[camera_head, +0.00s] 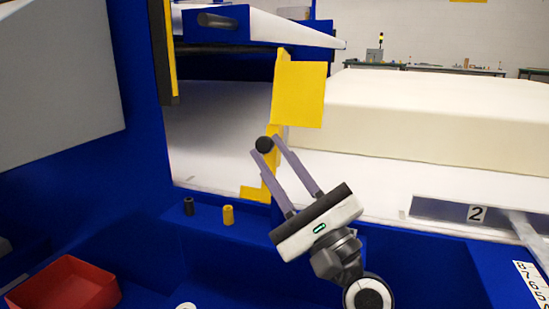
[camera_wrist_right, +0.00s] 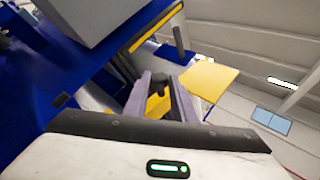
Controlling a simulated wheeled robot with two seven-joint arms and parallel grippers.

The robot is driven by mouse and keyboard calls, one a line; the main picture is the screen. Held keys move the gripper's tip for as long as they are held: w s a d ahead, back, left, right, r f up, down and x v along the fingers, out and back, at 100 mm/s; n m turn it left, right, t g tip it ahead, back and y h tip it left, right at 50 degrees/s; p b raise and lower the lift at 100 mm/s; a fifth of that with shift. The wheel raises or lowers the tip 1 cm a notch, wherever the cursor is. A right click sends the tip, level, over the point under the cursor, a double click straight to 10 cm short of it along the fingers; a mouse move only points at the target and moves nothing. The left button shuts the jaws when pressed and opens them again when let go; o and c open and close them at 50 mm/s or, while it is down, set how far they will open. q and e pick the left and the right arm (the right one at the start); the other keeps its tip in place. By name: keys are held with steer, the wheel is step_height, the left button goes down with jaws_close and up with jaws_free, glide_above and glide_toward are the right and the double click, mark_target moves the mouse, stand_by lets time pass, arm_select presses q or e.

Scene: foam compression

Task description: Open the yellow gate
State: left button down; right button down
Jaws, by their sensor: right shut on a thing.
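The yellow gate (camera_head: 299,94) is a flat yellow panel on a yellow upright, standing at the blue machine's opening in the head view. A round black knob (camera_head: 264,145) sits on the upright below the panel. My right gripper (camera_head: 267,146) reaches up from the lower right, and its two grey fingers are closed around the knob. In the right wrist view the yellow panel (camera_wrist_right: 212,80) shows just beyond and right of the fingers (camera_wrist_right: 165,82). The knob is hard to make out there. My left gripper is not in view.
A large cream foam block (camera_head: 430,115) lies on the white surface right of the gate. A black peg (camera_head: 188,206) and a yellow peg (camera_head: 228,214) stand on the blue ledge. A red bin (camera_head: 65,286) is at lower left. A grey panel (camera_head: 55,75) fills the upper left.

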steer(key=shift+a+f, duration=0.3)
steer(key=shift+f, duration=0.35)
steer(key=c, duration=1.5)
jaws_free()
steer(key=shift+c, duration=0.2)
steer(key=shift+w+r, duration=0.1)
steer(key=shift+r, duration=0.05)
steer(key=shift+d+r, duration=0.1)
steer(key=shift+s+d+f, duration=0.2)
steer(key=shift+s, duration=0.05)
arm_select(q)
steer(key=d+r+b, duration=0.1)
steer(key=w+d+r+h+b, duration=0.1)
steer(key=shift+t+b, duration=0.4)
arm_select(e)
steer(key=v, duration=0.9)
steer(key=shift+s, duration=0.25)
